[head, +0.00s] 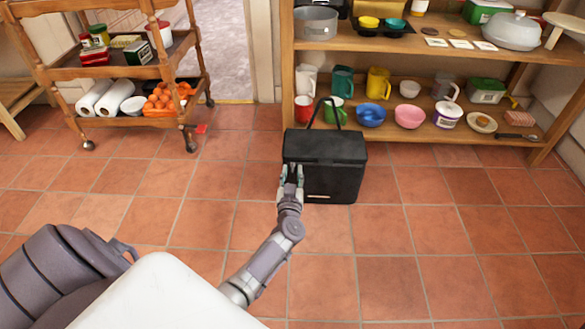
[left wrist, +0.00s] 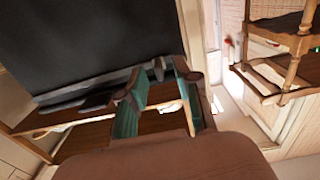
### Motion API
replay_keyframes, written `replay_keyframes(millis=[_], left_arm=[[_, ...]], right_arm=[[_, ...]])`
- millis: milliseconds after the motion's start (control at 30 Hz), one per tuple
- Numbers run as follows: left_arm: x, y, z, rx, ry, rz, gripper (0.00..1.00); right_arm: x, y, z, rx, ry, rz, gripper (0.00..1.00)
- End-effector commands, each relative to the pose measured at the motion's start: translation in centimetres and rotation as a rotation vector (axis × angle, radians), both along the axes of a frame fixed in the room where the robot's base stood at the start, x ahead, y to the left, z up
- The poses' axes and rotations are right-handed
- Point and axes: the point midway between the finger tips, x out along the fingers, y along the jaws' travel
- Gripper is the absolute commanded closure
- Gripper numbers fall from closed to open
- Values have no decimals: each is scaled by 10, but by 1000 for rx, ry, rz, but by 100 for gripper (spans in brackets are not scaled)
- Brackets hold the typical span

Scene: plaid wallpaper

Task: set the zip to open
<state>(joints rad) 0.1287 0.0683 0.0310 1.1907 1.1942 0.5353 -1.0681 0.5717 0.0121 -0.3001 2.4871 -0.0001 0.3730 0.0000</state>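A black cooler bag (head: 335,180) stands upright on the tiled floor in front of the shelf, its handle raised and its top looking closed. My left gripper (head: 291,168) is at the upper left of the bag's front. In the left wrist view, the bag's dark face (left wrist: 90,40) fills the upper left, with a grey strip (left wrist: 85,92) along its edge. The two green fingers of my left gripper (left wrist: 160,76) are apart there, close to that edge. A small grey piece shows between the fingertips; I cannot tell whether it is the zip pull. My right gripper is not in view.
A wooden shelf (head: 390,48) with mugs, bowls and pots stands right behind the bag. A wooden trolley (head: 118,70) with paper rolls and oranges stands at the back left. The floor (head: 420,240) in front and to the right is clear.

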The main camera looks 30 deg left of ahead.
Motion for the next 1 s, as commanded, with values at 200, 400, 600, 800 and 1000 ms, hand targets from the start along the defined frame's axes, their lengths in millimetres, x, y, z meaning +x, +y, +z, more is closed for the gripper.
replay_keyframes(millis=[200, 400, 600, 800, 1000], left_arm=[[1, 0, 0, 0, 0, 0, 68], [1, 0, 0, 0, 0, 0, 81], [1, 0, 0, 0, 0, 0, 100], [1, 0, 0, 0, 0, 1, 100], [1, -1, 0, -1, -1, 0, 100]], right_arm=[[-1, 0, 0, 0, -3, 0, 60], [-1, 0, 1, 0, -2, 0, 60], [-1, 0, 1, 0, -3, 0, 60], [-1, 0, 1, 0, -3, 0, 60], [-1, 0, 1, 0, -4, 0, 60]])
